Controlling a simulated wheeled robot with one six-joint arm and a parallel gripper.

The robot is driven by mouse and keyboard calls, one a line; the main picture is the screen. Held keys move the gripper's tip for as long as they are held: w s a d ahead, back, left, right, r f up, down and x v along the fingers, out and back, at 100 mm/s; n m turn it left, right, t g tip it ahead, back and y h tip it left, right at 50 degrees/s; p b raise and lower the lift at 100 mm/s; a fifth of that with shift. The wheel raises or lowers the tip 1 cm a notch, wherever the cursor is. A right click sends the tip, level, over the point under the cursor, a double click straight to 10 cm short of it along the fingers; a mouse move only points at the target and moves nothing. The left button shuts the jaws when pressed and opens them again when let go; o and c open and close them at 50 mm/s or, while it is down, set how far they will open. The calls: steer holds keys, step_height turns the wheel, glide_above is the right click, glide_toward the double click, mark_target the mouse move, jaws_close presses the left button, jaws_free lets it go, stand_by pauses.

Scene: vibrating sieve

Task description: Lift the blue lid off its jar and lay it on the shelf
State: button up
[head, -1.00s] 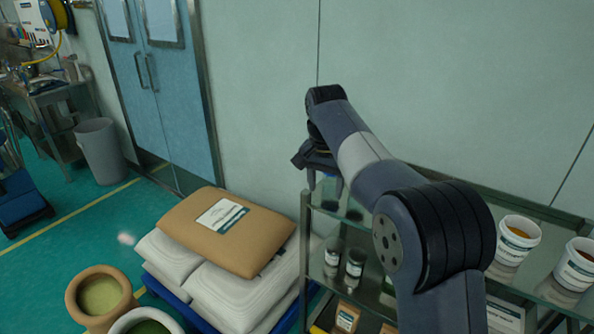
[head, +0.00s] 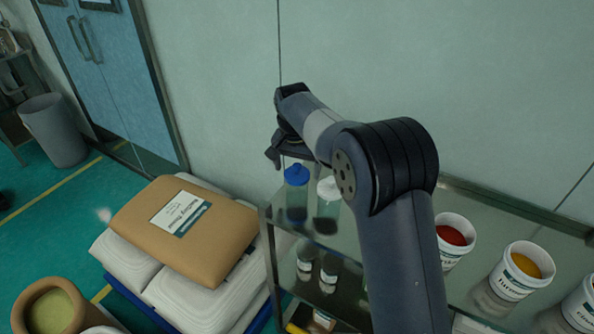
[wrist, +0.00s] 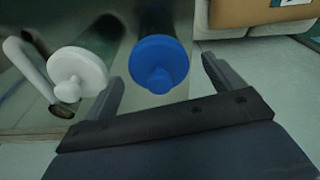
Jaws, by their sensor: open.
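The blue lid (head: 296,174) sits on its clear jar (head: 296,208), which stands on the glass top shelf (head: 385,262) of a metal rack. In the wrist view the blue lid (wrist: 160,58) and its knob lie between the two fingers, with gaps on both sides. My gripper (head: 277,158) is open and empty, just above and behind the jar in the head view. It also shows in the wrist view (wrist: 163,72), its left finger between the blue lid and a white lid. Its height above the lid is hard to tell.
A jar with a white lid (head: 328,188) stands close to the right of the blue-lidded jar. Labelled tubs with red (head: 455,237) and orange (head: 522,268) contents stand farther right. Brown and white sacks (head: 185,228) lie left of the rack. The wall is close behind.

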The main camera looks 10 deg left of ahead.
steer(key=shift+c, duration=0.2)
steer(key=c, duration=0.9)
steer(key=shift+r, duration=0.15)
